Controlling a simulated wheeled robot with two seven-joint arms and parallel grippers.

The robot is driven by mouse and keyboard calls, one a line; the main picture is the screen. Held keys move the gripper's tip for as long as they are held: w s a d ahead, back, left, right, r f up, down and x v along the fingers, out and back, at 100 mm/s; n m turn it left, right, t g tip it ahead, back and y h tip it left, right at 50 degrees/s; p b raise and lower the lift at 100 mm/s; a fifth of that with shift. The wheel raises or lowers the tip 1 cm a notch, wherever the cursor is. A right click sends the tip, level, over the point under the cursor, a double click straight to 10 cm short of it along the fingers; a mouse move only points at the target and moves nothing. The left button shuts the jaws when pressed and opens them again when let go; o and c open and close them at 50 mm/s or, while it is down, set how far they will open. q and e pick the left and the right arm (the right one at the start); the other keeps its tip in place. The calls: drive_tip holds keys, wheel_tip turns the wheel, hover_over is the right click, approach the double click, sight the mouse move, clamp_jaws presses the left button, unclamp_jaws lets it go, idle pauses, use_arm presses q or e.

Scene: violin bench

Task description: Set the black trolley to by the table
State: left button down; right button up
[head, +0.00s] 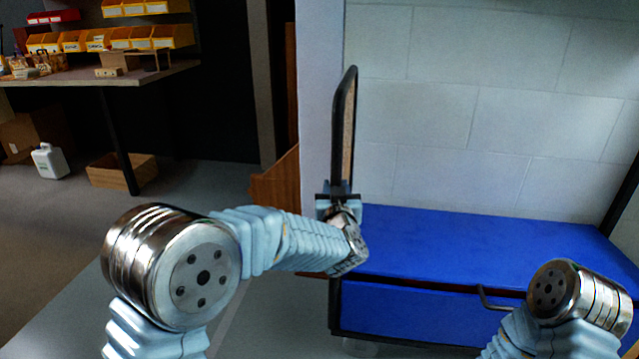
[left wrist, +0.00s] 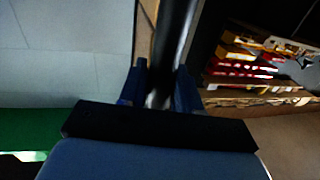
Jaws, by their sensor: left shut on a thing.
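A black upright looped bar with a tan strip inside it (head: 345,120) rises at the left end of a blue-decked unit (head: 470,240). The unit has a black frame, a blue drawer front and a dark handle. It looks like the black trolley, though I cannot see all of it. My left gripper (head: 338,192) is shut on the black bar near its lower end. In the left wrist view the dark bar (left wrist: 176,40) runs between the two fingers (left wrist: 158,92). My right arm shows at the lower right, but its gripper is out of view.
A table (head: 130,74) with yellow bins (head: 75,40) stands at the back left. Under it are a wooden box (head: 120,172) and a white jug (head: 48,162). A pale block wall (head: 480,110) stands behind the blue unit. Grey floor (head: 215,180) lies open between table and unit.

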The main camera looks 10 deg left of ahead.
use_arm(q)
drive_tip(key=shift+d, duration=0.3)
drive_tip(key=c, duration=0.9)
unclamp_jaws()
drive_tip(key=shift+d, duration=0.15)
drive_tip(key=shift+c, duration=0.2)
drive_tip(key=s+d, duration=0.1)
drive_tip(key=s, duration=1.2)
drive_tip(key=shift+s+d, duration=0.25)
drive_tip(key=shift+s, duration=0.1)
